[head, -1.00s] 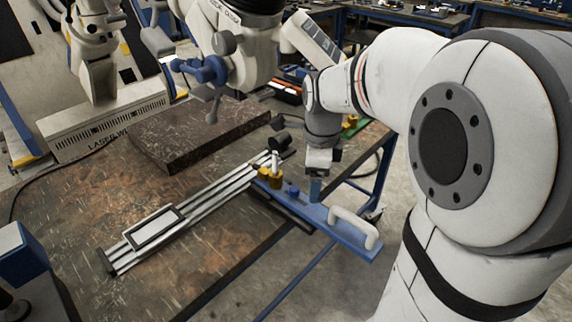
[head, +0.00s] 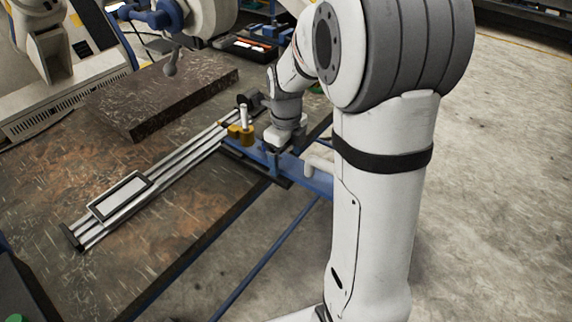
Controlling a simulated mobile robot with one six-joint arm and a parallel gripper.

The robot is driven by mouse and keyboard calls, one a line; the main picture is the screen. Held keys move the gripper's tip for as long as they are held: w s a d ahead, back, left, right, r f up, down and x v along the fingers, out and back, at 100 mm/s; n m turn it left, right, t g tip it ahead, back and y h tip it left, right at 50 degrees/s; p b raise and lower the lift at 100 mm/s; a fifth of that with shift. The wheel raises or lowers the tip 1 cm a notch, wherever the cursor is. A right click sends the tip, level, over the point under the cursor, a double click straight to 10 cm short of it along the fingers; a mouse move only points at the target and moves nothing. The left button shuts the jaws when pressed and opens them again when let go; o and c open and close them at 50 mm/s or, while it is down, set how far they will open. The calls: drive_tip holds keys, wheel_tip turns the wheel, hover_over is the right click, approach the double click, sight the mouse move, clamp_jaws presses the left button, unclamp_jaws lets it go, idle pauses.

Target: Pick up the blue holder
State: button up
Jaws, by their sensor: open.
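A long blue holder (head: 319,181), a flat bar with a white handle (head: 318,164) on it, lies at the table's right edge and sticks out past it. Its right end is hidden behind my arm. My gripper (head: 273,151) points down close above the blue bar, left of the white handle and right of a yellow-brown fitting. The fingers are small and partly hidden, and I cannot tell whether they touch the bar. I see nothing held in the open gripper.
A silver rail with a framed plate (head: 120,195) lies across the brown table (head: 150,262). A thick dark slab (head: 165,100) lies behind it. Open floor lies right of the table.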

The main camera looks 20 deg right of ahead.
drive_tip(key=shift+f, duration=0.6)
drive_tip(key=shift+r, duration=0.1)
drive_tip(key=c, duration=1.6)
